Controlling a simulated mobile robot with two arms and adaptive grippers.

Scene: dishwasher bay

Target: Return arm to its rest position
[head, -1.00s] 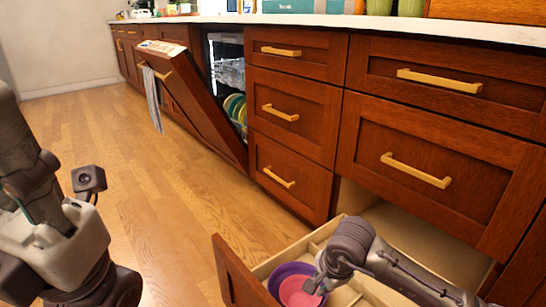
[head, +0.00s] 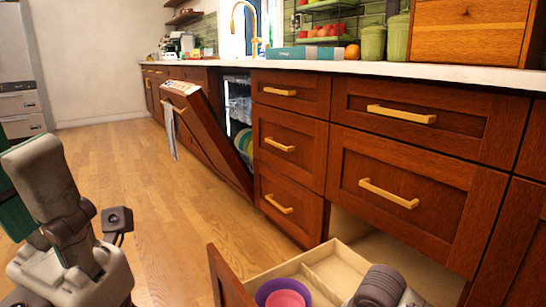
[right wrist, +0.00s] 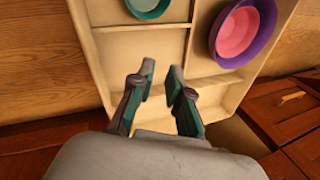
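My right gripper (right wrist: 161,75) is open and empty in the right wrist view, its two fingertips apart above the open drawer (right wrist: 140,45). A pink bowl (right wrist: 240,30) sits inside a purple bowl (right wrist: 265,25) in the drawer, to the right of the fingers. A teal bowl (right wrist: 148,5) is at the top edge. In the head view, part of my right arm shows at the bottom, right of the pink bowl (head: 285,299) and the purple bowl (head: 268,287); its fingers are hidden. My left arm stands at the left, its fingers out of view.
The drawer (head: 325,268) is pulled out at the lower middle. The dishwasher door (head: 205,135) hangs partly open, with plates (head: 244,140) inside and a towel (head: 170,130) on its handle. The floor (head: 120,170) at the left is clear. The countertop (head: 350,67) runs above the cabinets.

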